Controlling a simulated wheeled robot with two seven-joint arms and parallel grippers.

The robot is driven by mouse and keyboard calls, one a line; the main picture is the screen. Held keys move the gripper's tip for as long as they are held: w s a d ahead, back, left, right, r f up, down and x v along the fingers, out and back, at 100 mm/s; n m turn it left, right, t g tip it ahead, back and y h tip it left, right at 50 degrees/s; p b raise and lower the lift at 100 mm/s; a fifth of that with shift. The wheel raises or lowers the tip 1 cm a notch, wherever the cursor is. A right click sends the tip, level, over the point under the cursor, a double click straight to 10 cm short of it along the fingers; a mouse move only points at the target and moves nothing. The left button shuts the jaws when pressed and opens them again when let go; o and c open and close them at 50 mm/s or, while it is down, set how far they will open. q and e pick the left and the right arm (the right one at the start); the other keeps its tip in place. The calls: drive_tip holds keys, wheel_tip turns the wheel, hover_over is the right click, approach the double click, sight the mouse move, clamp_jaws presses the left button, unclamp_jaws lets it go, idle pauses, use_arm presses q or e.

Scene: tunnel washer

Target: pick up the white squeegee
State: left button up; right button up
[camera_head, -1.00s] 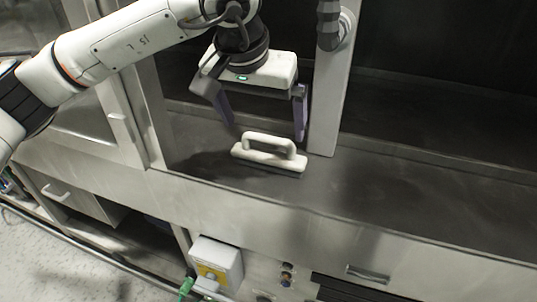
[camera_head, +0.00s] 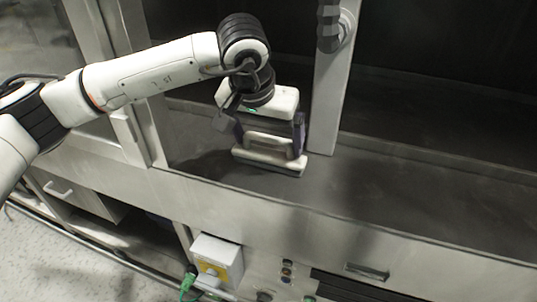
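The white squeegee (camera_head: 268,160) lies on the dark worktop of the washer, its looped handle facing up. My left gripper (camera_head: 270,140) is right over it, with its fingers lowered at the two ends of the handle. The fingers are spread wide, one at the handle's left end and one at its right end. I cannot tell whether they touch the handle. The gripper body hides some of the space behind the squeegee. My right gripper is not in view.
A grey upright post (camera_head: 332,90) stands just right of the gripper. The dark worktop (camera_head: 420,190) is clear to the right. A yellow and grey switch box (camera_head: 215,262) and a drawer handle (camera_head: 367,272) are on the front panel below.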

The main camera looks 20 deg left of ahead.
use_arm(q)
drive_tip(key=c, duration=0.3)
drive_tip(key=shift+r, duration=0.2)
drive_tip(key=shift+r, duration=0.25)
drive_tip(key=b+v, duration=0.1)
drive_tip(key=v, duration=0.1)
drive_tip(key=shift+r, duration=0.3)
drive_tip(key=s+b, duration=0.3)
drive_tip(key=s, duration=1.4)
drive_tip(key=shift+a+b, duration=0.3)
drive_tip(key=shift+b, duration=0.05)
drive_tip(key=shift+s+r, duration=0.1)
drive_tip(key=shift+s, duration=0.05)
